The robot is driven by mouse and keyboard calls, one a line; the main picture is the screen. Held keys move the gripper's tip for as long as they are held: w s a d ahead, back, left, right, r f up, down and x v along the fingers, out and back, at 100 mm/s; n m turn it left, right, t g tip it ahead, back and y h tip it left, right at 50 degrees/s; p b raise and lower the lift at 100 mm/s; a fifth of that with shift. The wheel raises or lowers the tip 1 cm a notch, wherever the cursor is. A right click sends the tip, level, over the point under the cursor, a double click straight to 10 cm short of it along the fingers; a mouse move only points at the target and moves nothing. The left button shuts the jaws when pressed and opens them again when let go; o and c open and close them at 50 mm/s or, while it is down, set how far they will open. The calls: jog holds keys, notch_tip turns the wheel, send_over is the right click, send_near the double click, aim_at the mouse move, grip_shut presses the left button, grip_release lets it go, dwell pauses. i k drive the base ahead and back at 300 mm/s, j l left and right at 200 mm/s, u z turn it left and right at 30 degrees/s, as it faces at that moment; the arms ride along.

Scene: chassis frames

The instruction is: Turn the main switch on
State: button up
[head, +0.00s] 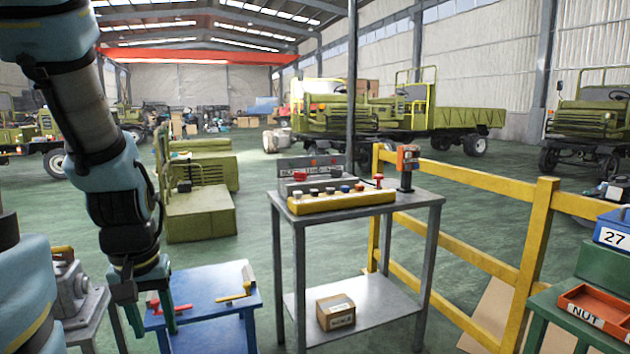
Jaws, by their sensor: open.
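I cannot tell for certain which control is the main switch. A yellow control box (340,202) with a row of several knobs lies on top of the grey metal stand (432,200). A red-topped lever (378,181) rises at its right end. A grey panel (310,168) with red parts stands behind the box. An orange and dark device (407,160) stands at the stand's back right corner. My gripper (152,322) hangs fingers down at the left, over the blue table, open and well apart from the stand. A red piece shows near its fingers.
The blue table (205,312) holds a yellow-handled piece (236,293). A cardboard box (335,311) sits on the stand's lower shelf. A yellow railing (480,262) runs behind and right of the stand. A green bench with a red nut tray (598,308) is at the right edge.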

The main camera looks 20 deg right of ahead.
aim_at(299, 176)
jog(key=i+l+u, duration=0.2)
jog(key=i+l, duration=0.15)
jog(key=l, duration=0.3)
jog(key=i+l+u, duration=0.25)
jog(key=l, duration=0.4)
jog(key=i+l+u, duration=0.1)
jog(key=l, duration=0.25)
jog(key=i, duration=0.1)
